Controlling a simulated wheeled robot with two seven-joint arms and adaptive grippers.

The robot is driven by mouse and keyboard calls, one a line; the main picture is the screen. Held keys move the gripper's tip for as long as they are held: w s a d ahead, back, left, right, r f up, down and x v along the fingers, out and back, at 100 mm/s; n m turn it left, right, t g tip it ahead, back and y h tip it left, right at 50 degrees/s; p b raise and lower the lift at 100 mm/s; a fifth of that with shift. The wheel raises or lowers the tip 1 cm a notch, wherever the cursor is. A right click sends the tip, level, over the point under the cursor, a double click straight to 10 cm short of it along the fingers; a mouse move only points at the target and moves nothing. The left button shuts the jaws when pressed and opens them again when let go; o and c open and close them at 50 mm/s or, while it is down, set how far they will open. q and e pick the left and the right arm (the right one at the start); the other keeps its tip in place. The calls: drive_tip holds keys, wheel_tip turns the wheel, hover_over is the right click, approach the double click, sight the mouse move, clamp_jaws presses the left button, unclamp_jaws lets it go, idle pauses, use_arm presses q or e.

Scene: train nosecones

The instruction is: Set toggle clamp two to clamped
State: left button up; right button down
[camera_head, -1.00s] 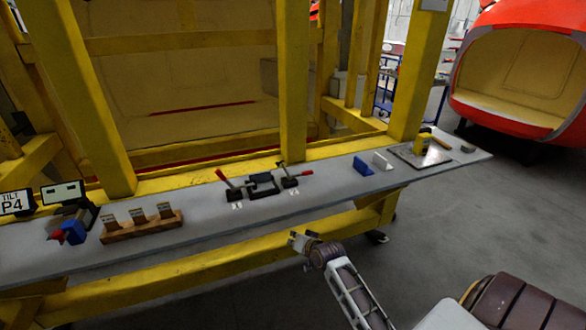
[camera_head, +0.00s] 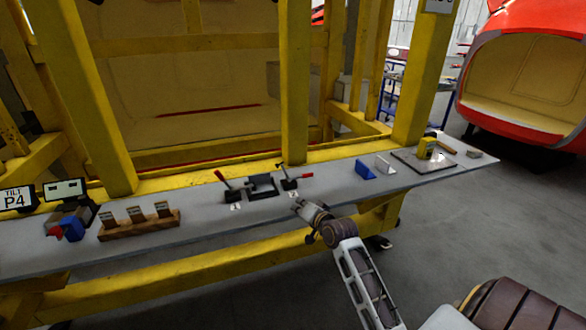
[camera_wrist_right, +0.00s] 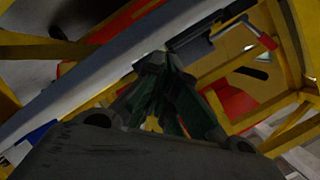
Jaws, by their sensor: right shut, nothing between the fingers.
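Toggle clamp two (camera_head: 289,184) is the right one of a pair on the grey bench, above a small white number label. Its red handle (camera_head: 306,175) points out to the right, lying low. Toggle clamp one (camera_head: 231,193) stands to the left, its red handle (camera_head: 221,176) tilted up to the left. A dark block (camera_head: 262,184) sits between them. My right gripper (camera_head: 297,204) is shut and empty, just in front of clamp two at the bench's front edge, apart from the handle. The wrist view shows its closed fingers (camera_wrist_right: 165,72) and a red handle (camera_wrist_right: 268,43) beyond. My left gripper is not in view.
On the bench (camera_head: 330,192) are a wooden rack (camera_head: 140,225), a blue wedge (camera_head: 364,169) and a plate with a yellow block (camera_head: 427,148). A yellow post (camera_head: 294,90) rises behind the clamps. The bench right of clamp two is clear up to the wedge.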

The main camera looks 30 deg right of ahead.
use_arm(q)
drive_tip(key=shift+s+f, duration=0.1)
use_arm(e)
drive_tip(key=w+d+r+m+t+h, duration=0.2)
drive_tip(key=d+r+m+t, duration=0.1)
drive_tip(key=d+r, duration=0.5)
drive_tip(key=shift+w+r+m, duration=0.15)
drive_tip(key=shift+w+m, duration=0.1)
drive_tip(key=shift+m, duration=0.65)
drive_tip(key=shift+w, duration=0.1)
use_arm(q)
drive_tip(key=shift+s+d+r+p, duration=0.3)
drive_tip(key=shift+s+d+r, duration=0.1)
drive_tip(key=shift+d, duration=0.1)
use_arm(e)
drive_tip(key=w+a+f, duration=0.1)
drive_tip(key=w, duration=1)
drive_tip(key=shift+a+f, duration=0.3)
drive_tip(key=shift+f, duration=0.1)
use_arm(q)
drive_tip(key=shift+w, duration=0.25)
use_arm(e)
drive_tip(key=shift+w, duration=0.15)
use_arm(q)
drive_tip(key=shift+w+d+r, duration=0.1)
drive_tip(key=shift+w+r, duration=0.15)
use_arm(e)
drive_tip(key=shift+a, duration=0.15)
